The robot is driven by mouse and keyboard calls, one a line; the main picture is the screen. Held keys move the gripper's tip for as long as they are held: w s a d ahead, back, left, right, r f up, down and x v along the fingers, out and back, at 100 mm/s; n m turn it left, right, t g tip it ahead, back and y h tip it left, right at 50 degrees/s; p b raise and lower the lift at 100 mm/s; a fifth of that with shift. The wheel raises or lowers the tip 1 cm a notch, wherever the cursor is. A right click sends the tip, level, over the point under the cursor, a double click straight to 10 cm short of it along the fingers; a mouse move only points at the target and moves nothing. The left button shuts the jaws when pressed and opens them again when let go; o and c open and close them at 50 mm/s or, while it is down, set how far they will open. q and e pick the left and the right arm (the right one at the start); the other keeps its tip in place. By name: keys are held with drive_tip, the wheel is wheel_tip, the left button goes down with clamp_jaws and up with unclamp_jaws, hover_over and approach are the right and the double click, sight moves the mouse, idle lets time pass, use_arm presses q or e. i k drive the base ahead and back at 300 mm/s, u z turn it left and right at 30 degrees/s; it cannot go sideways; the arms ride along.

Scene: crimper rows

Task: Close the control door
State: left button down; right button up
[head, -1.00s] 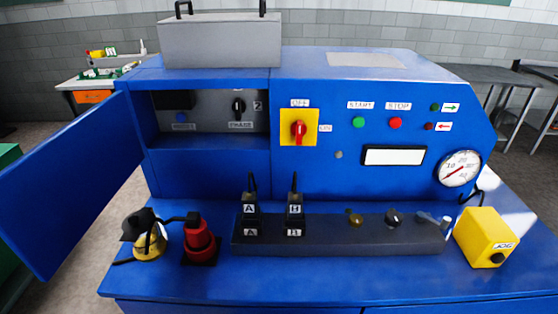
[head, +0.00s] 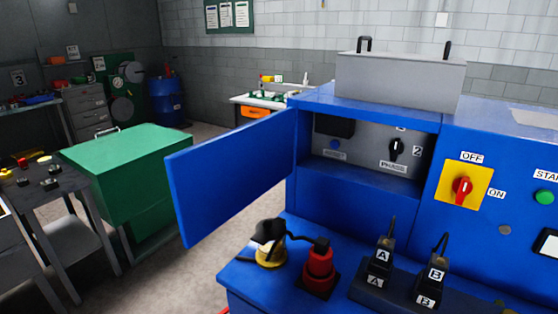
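The blue control door (head: 233,175) stands wide open in the head view, swung out to the left of the blue machine cabinet (head: 360,195). Its hinge edge is at the left side of the control compartment (head: 365,150). Neither of my grippers is in view, and nothing touches the door.
Below the door's right end, a black-and-yellow part (head: 269,247) and a red connector (head: 319,268) stand on the ledge. A green cabinet (head: 125,175) and a grey table (head: 40,195) stand at left. Bare floor lies between them and the machine.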

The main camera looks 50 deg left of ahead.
sight(212, 180)
drive_tip(key=z, duration=2.4)
drive_tip(key=k, duration=1.7)
drive_tip(key=u, duration=2.6)
drive_tip(key=k, duration=0.15)
drive_tip(key=z, duration=0.3)
